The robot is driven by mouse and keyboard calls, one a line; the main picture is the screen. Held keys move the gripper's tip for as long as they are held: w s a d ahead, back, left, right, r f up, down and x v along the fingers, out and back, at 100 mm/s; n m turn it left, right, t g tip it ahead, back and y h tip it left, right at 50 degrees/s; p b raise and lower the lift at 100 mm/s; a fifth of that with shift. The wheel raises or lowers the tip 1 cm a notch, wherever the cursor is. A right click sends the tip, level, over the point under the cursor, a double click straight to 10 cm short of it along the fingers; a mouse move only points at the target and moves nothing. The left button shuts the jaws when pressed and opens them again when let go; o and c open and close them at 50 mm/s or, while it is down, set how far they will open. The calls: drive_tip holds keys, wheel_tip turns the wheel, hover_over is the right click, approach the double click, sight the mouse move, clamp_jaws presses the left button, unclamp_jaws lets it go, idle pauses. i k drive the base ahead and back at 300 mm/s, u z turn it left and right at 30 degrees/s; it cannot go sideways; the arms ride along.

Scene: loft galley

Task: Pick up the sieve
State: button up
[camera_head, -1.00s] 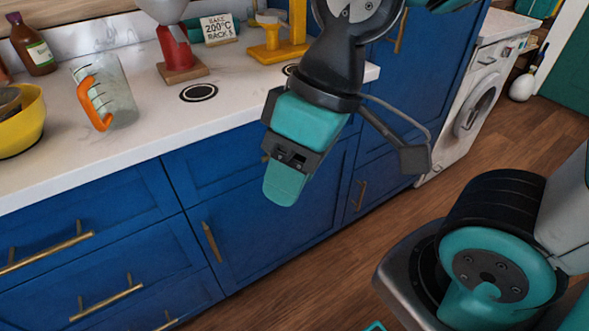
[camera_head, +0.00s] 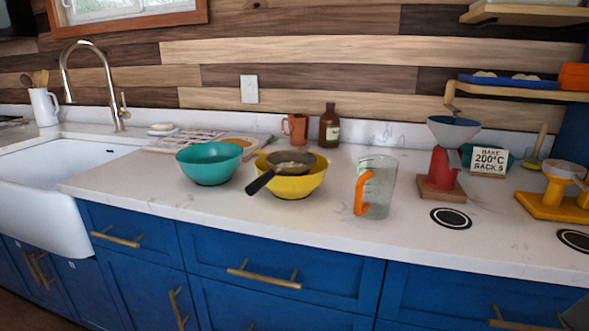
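The sieve (camera_head: 293,158) has a round dark mesh bowl and a black handle. It rests in the top of a yellow bowl (camera_head: 300,187) on the white counter, left of the measuring jug. Its handle (camera_head: 262,182) sticks out over the yellow bowl's rim toward the front left. The underside of the sieve is hidden inside the bowl. My gripper is not in view now, so I cannot see whether it is open or shut.
A teal bowl (camera_head: 209,164) stands close left of the yellow bowl. A clear jug with an orange handle (camera_head: 376,187) stands to the right. Behind are a copper mug (camera_head: 295,129) and a brown bottle (camera_head: 330,127). The counter's front strip (camera_head: 240,210) is clear.

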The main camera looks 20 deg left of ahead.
sight(299, 163)
drive_tip(key=u, duration=0.45)
drive_tip(key=k, duration=0.55)
drive_tip(key=z, duration=0.15)
drive_tip(key=i, duration=1.05)
drive_tip(key=u, duration=0.45)
